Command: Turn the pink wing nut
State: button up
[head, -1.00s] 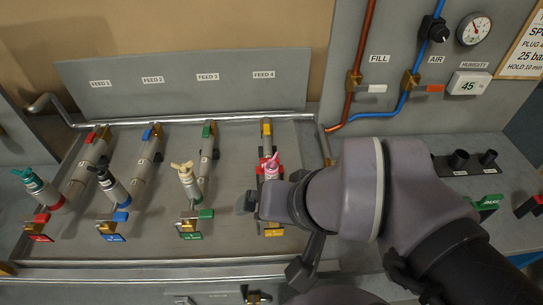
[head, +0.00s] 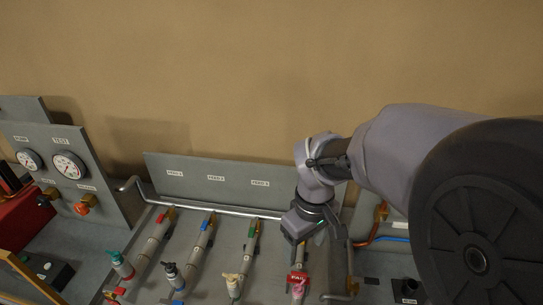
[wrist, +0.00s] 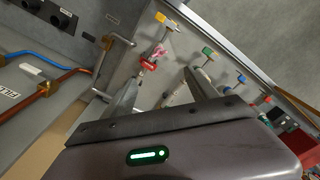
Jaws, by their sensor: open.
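The pink wing nut (head: 298,285) is near the bottom edge of the head view, on the rightmost feed line, with a red part just above it. In the wrist view the pink wing nut (wrist: 159,50) shows beyond the fingertips, beside a red part. My gripper (head: 308,241) is open and points down, a little above the wing nut in the head picture. In the wrist view my gripper (wrist: 160,78) has its two fingers apart with nothing held between them. The wing nut's exact wing angle is too small to tell.
Other feed lines carry a cream wing nut (head: 232,283), a black one (head: 171,270) and a teal one (head: 120,262). A metal rail (head: 215,209) runs behind them. A gauge panel (head: 60,175) stands at the left. A copper pipe (wrist: 75,75) and a blue pipe lie at the wrist view's left.

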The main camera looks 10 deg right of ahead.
aim_at(299, 287)
jog(key=shift+n, duration=0.4)
jog(key=f+b, duration=0.1)
jog(key=f, duration=0.7)
jog(key=f+b, duration=0.2)
jog(key=f, duration=0.7)
jog(key=shift+w+d+f, duration=0.1)
jog(key=shift+w+f, duration=0.1)
jog(key=shift+f, duration=0.05)
jog(key=c, duration=1.4)
jog(key=shift+m+b, duration=0.3)
jog(key=shift+m, duration=0.1)
jog(key=m+b, duration=0.2)
jog(key=m, duration=0.1)
jog(key=shift+f+m, duration=0.1)
jog(key=shift+m, duration=0.2)
jog(key=shift+m+b, duration=1.2)
jog(key=shift+m, duration=0.6)
jog(key=shift+w+r, duration=0.1)
jog(key=shift+r, duration=0.1)
